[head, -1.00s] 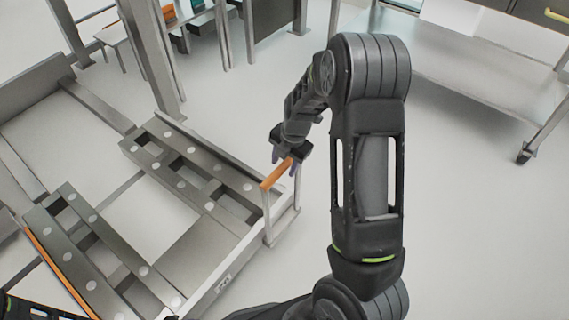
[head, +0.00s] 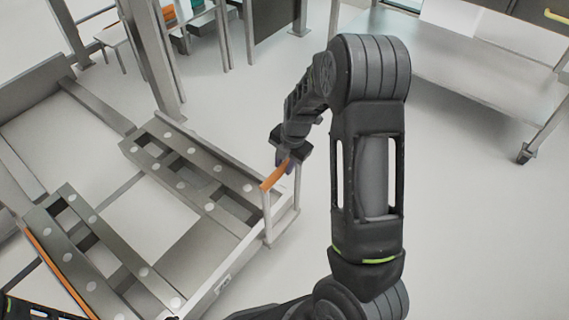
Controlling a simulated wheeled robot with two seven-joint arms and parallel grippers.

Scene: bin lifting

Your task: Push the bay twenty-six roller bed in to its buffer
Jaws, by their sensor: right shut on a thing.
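The roller bed (head: 222,282) is a grey metal frame with two slatted rails carrying round white rollers, at the lower left of the head view. An upright handle with an orange top bar (head: 274,178) stands at its right corner. My right gripper (head: 283,163) is shut on the orange bar, and its fingers partly hide the bar's far end. The lower left corner shows a dark piece of my left arm, but the left gripper is not in view. The plate on the bed's front edge is too small to read.
A grey post (head: 150,60) rises behind the bed. A white table (head: 112,35) and racks stand at the back. A wheeled white cart (head: 480,90) is at the upper right.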

